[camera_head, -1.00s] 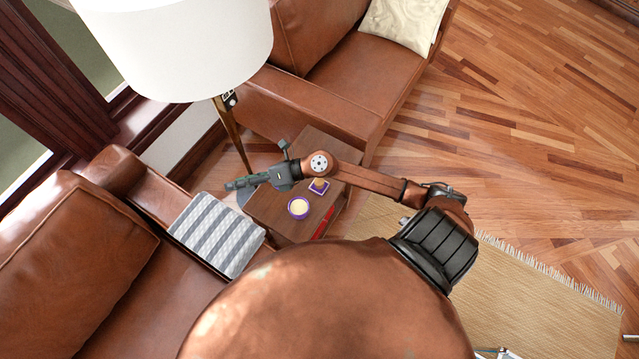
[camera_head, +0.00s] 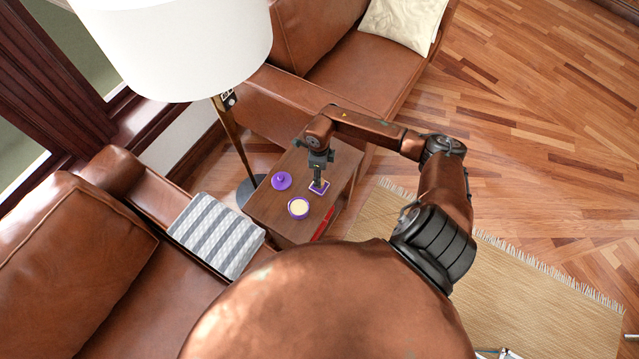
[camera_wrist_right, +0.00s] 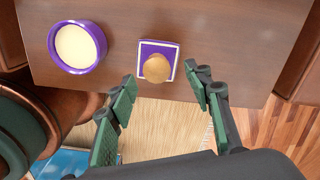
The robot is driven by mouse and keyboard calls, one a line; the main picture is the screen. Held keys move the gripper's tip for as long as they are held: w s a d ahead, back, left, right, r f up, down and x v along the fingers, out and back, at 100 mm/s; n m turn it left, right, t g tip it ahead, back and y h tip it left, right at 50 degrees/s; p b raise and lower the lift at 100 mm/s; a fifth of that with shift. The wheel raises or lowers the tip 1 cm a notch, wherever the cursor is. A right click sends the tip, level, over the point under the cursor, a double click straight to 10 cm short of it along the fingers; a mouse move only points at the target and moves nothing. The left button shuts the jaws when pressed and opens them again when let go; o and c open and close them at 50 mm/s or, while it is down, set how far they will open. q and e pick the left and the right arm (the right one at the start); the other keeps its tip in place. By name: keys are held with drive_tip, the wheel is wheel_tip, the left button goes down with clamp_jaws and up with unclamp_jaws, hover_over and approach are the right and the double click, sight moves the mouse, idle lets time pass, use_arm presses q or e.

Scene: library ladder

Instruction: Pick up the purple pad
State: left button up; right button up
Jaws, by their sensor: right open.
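The purple pad (camera_head: 325,187) is a small square with a pale border on the wooden side table (camera_head: 265,208). In the right wrist view the pad (camera_wrist_right: 146,49) lies near the table's front edge, with a round tan knob-like piece (camera_wrist_right: 157,68) on it that hides part of its middle. My right gripper (camera_head: 318,186) points down over the pad in the head view. In the right wrist view its fingers (camera_wrist_right: 164,84) are spread apart and empty, their tips at either side below the pad. My left gripper is out of view.
A purple round dish with cream filling (camera_head: 298,207) sits close beside the pad.

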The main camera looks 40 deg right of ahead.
wheel_tip(320, 180, down, 5)
drive_tip(key=shift+s+a+r+b, duration=0.1)
drive_tip(key=shift+s+a+b, duration=0.05)
drive_tip(key=shift+b, duration=0.2)
drive_tip(key=c, duration=1.2)
drive_tip(key=shift+c, duration=0.2)
drive_tip(key=shift+r, duration=0.15)
drive_tip(key=shift+r, duration=0.65)
drive_tip(key=s+a+r+p, duration=0.2)
drive_tip(key=s+a+r, duration=0.7)
drive_tip(key=s+r, duration=0.1)
drive_tip(key=shift+s+r+p, duration=0.4)
drive_tip(key=shift+r, duration=0.35)
